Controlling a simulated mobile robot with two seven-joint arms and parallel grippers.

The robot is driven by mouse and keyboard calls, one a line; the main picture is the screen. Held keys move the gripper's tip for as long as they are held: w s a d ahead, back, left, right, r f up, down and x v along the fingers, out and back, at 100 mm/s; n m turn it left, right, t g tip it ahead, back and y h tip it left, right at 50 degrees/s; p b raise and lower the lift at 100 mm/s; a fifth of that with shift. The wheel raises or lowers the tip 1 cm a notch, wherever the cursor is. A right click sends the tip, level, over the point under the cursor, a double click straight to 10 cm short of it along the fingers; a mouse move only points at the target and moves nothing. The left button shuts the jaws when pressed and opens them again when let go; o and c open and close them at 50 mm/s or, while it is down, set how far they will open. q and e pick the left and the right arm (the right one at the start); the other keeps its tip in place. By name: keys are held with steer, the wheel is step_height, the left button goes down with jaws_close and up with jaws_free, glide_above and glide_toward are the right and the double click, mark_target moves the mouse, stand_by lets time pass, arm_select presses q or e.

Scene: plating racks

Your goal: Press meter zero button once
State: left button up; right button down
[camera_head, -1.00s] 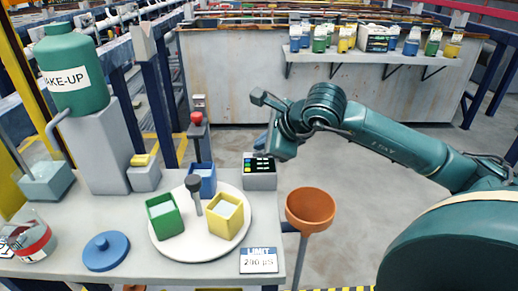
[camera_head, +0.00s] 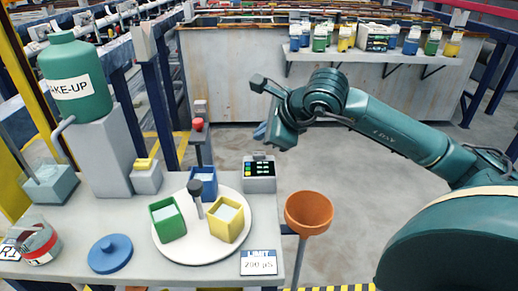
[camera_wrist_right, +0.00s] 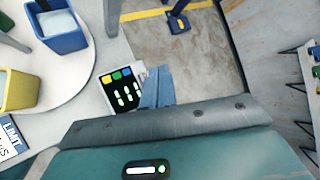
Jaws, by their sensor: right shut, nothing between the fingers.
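The meter (camera_head: 259,185) is a small grey box with a black panel at the table's far right edge. Its panel (camera_wrist_right: 120,92) shows in the right wrist view with yellow, blue and green buttons and lit white-green digits. I cannot read which button is the zero one. My right gripper (camera_head: 262,131) is above and behind the meter in the head view, apart from it in the picture. Its blue fingers (camera_wrist_right: 155,88) are together and empty, just right of the panel in the wrist view. My left gripper is not in view.
A round white plate (camera_head: 178,252) holds green, yellow and blue cups around a grey post. An orange funnel (camera_head: 309,209) stands right of the table. A blue lid (camera_head: 110,254), a LIMIT sign (camera_head: 258,263) and a MAKE-UP jug (camera_head: 75,85) are nearby. A red-topped post (camera_head: 198,125) stands behind.

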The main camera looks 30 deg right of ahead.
mark_target(263, 155)
steer(key=shift+r+p, duration=0.7)
steer(key=shift+r, duration=0.85)
steer(key=shift+f, duration=0.1)
